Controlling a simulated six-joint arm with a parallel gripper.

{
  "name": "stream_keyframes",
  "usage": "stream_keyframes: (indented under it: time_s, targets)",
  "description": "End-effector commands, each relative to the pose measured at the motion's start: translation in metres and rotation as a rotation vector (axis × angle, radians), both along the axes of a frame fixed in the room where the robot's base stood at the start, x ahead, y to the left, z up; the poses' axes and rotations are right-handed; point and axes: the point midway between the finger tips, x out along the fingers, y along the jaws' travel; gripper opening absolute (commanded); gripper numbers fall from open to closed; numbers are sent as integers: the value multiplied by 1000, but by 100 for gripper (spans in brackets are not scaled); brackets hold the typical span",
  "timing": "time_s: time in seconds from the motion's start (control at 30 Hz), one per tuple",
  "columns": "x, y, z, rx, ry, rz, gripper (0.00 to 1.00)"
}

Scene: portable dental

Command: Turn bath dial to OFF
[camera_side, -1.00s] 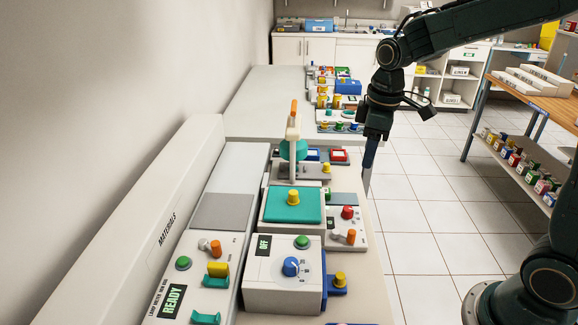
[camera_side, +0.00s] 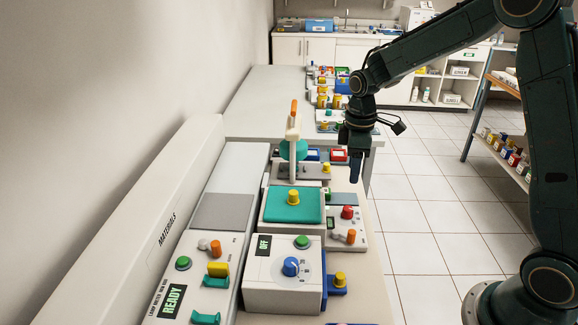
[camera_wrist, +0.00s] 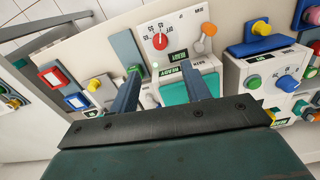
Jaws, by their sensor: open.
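A round red dial (camera_wrist: 160,41) sits on a white panel with a printed scale that includes OFF. It shows as a small red knob in the side view (camera_side: 347,212). A blue dial (camera_side: 291,266) is on a white box whose display reads OFF; it also shows in the wrist view (camera_wrist: 287,83). No label that I can read says which is the bath dial. My gripper (camera_side: 356,181) is open and empty above the bench, behind the red dial in the side view. In the wrist view its fingertips (camera_wrist: 160,68) point toward the red dial, apart from it.
A teal lid with a yellow knob (camera_side: 293,197) stands left of the red dial. An orange lever (camera_side: 351,236) is close by it. A white stand with a teal part (camera_side: 293,150) rises behind. Open floor (camera_side: 420,235) lies right of the bench.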

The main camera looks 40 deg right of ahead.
Motion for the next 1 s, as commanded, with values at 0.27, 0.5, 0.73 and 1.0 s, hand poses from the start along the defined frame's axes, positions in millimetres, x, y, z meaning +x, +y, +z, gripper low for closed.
stream_keyframes:
  time_s: [0.27, 0.5, 0.73, 1.0]
  targets:
    - [-1, 0, -35, 0, 4, 0, 47]
    - [-1, 0, -72, 0, 4, 0, 47]
    - [-1, 0, -105, 1, 3, 0, 47]
    - [-1, 0, -124, 0, 0, 0, 47]
